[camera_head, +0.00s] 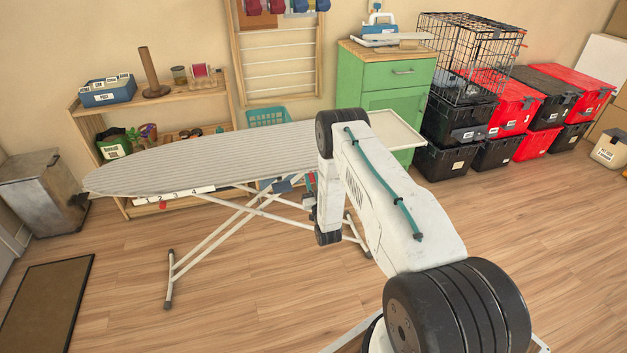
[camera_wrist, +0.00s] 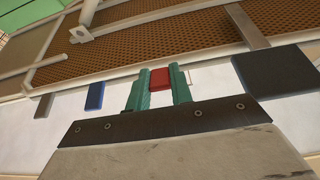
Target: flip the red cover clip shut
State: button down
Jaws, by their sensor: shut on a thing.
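In the wrist view, the red cover clip (camera_wrist: 160,79) sits between the two green fingers of my gripper (camera_wrist: 159,86), which are shut on it. The clip is at the edge of the ironing board (camera_wrist: 190,45), whose perforated underside shows above it. I cannot tell how far the clip is flipped. In the head view, a small red piece (camera_head: 311,178) shows at the board's edge beside my arm; my arm hides most of the gripper there.
A blue tab (camera_wrist: 95,96) and a dark block (camera_wrist: 275,71) flank the clip. The ironing board (camera_head: 220,155) stands on white crossed legs (camera_head: 215,240). Another red piece (camera_head: 163,205) hangs near its number strip. A green cabinet (camera_head: 385,75) stands behind; the floor in front is clear.

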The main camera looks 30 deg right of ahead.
jog(key=shift+a+f+t, duration=0.1)
jog(key=shift+f+t, duration=0.05)
jog(key=shift+t, duration=0.25)
jog(key=shift+w, duration=0.1)
jog(key=c, duration=1.2)
grip_release()
jog(key=shift+a, duration=0.1)
jog(key=shift+c, duration=0.2)
jog(key=shift+d, duration=0.25)
